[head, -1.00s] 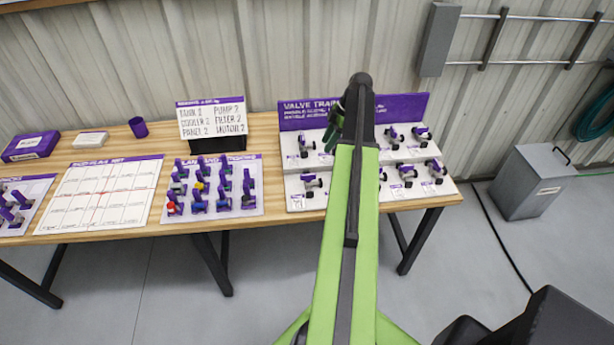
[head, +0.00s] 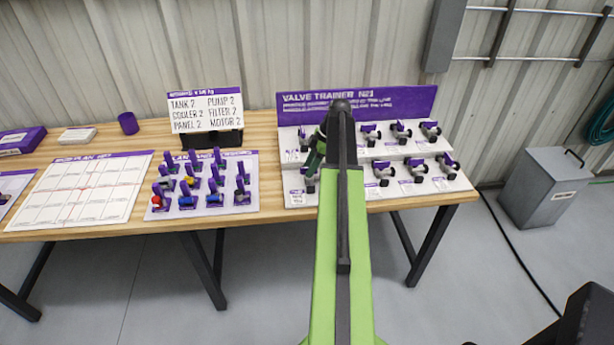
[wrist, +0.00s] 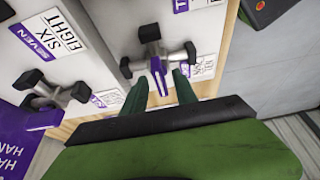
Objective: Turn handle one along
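The valve trainer (head: 360,103) is a white two-step stand with a purple back board and several grey valves with purple handles. In the head view my gripper (head: 313,160) is at its left end, by the lower row, and my arm hides some valves. In the wrist view a grey valve (wrist: 163,58) with black ends has a purple handle (wrist: 158,76) pointing towards me. My gripper (wrist: 160,80) is open, with one dark green finger on each side of this handle. I cannot tell whether they touch it. Its number label cannot be read.
Another valve (wrist: 55,92) is at the left in the wrist view, near labels reading six, seven and eight. A board of handles (head: 240,200), a white plan sheet (head: 90,190) and a sign (head: 205,108) share the bench. A grey bin (head: 545,188) stands right.

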